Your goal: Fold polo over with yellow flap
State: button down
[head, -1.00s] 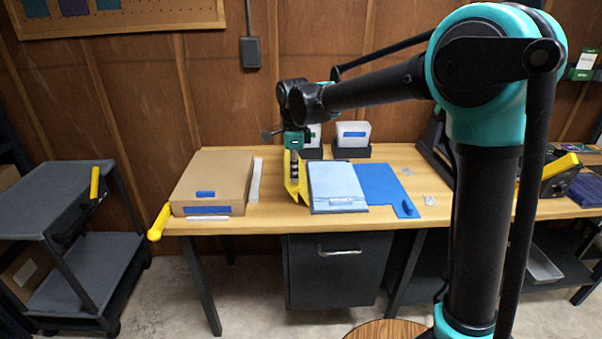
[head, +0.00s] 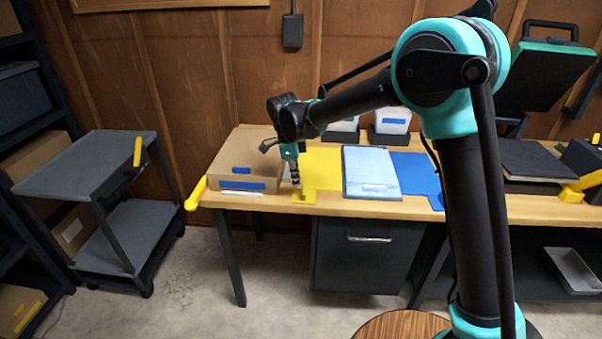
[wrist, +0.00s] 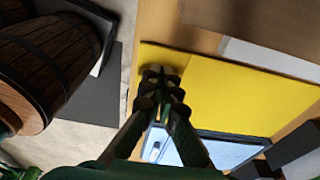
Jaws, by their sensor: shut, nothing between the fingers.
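The folded light blue polo (head: 370,170) lies on its dark-edged panel on the table; part of it shows in the wrist view (wrist: 225,153). The yellow flap (head: 322,170) lies flat and open to the left of the polo, bare on top, with a tab (head: 305,196) at the table's front edge. The flap also fills much of the wrist view (wrist: 235,95). My gripper (head: 297,186) is shut and empty, pointing down at the tab end of the flap; its closed tips show in the wrist view (wrist: 162,80). I cannot tell whether they touch the flap.
A blue flap (head: 412,172) lies flat right of the polo. Two bins (head: 390,122) stand behind. A yellow handle (head: 196,193) sticks out at the table's left corner. A grey cart (head: 85,165) stands further left.

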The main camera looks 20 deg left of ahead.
jog(key=shift+s+a+f, duration=0.1)
jog(key=shift+a+f, duration=0.1)
jog(key=shift+f, duration=0.3)
jog(key=shift+a+f, duration=0.15)
jog(key=shift+f, duration=0.35)
